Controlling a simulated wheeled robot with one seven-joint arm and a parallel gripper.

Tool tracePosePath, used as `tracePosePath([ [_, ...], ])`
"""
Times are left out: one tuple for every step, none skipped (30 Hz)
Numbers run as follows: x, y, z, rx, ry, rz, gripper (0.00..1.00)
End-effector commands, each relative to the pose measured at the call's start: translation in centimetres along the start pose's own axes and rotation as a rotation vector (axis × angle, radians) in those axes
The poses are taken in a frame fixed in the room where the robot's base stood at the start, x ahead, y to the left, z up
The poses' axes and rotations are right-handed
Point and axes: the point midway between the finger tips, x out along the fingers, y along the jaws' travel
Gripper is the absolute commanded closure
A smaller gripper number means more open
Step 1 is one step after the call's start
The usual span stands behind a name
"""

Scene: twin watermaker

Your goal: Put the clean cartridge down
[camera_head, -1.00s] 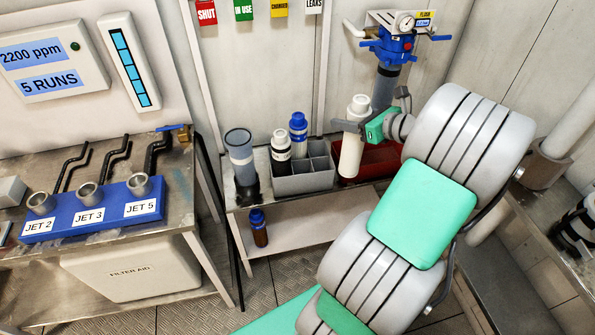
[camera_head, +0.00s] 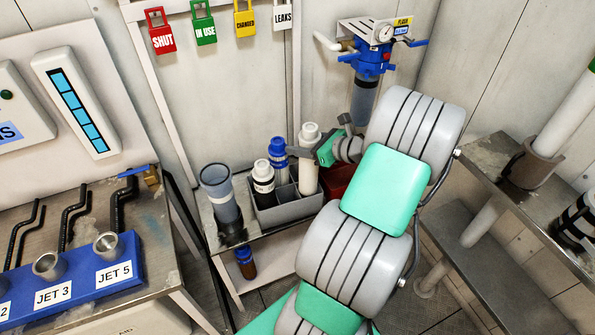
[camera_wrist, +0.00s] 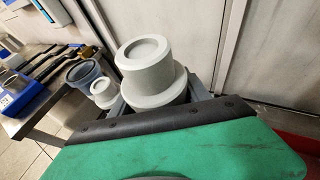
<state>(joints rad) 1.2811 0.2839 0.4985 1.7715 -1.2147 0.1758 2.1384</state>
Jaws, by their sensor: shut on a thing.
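The clean cartridge (camera_head: 308,173) is a white cylinder with a stepped cap, held upright. My gripper (camera_head: 306,152) is shut around its upper part. In the wrist view the cartridge (camera_wrist: 150,75) shows its round cap just beyond the green gripper body. A grey divided crate (camera_head: 285,213) stands on the bench below. The cartridge's lower end is at the crate's right-hand compartments; I cannot tell whether it rests on the bottom.
A red bin (camera_head: 338,181) sits right of the crate, partly hidden by my arm. A clear grey cup (camera_head: 219,190) stands left of it. A blue-headed filter housing (camera_head: 369,65) hangs behind. A brown bottle (camera_head: 245,262) is on the lower shelf.

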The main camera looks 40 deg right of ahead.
Motion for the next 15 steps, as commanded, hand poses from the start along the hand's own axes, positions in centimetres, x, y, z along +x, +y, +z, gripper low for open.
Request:
tracePosePath([
  [0.6, 0.0, -1.6, 0.004, 0.001, 0.002, 1.00],
  [0.9, 0.0, -2.3, 0.005, 0.000, 0.002, 1.00],
  [1.3, 0.0, -3.1, 0.004, 0.000, 0.001, 1.00],
  [1.5, 0.0, -3.7, 0.003, -0.001, 0.000, 1.00],
  [1.6, -0.1, -4.0, 0.001, -0.001, 0.000, 1.00],
  [1.8, -0.1, -4.5, 0.000, -0.001, -0.001, 1.00],
  [1.9, -0.1, -4.7, 0.001, -0.001, -0.001, 1.00],
  [2.0, -0.1, -5.0, 0.001, -0.001, -0.001, 1.00],
  [2.2, -0.1, -5.5, 0.001, -0.001, -0.001, 1.00],
  [2.4, -0.1, -6.0, 0.002, -0.001, -0.001, 1.00],
  [2.6, -0.1, -6.5, 0.003, -0.001, -0.001, 1.00],
  [2.9, -0.1, -7.2, 0.003, -0.001, -0.002, 1.00],
  [3.1, -0.1, -7.7, 0.003, -0.001, -0.002, 1.00],
  [3.2, -0.1, -8.1, 0.002, -0.001, -0.002, 1.00],
  [3.4, -0.1, -8.3, 0.001, -0.001, -0.002, 1.00],
])
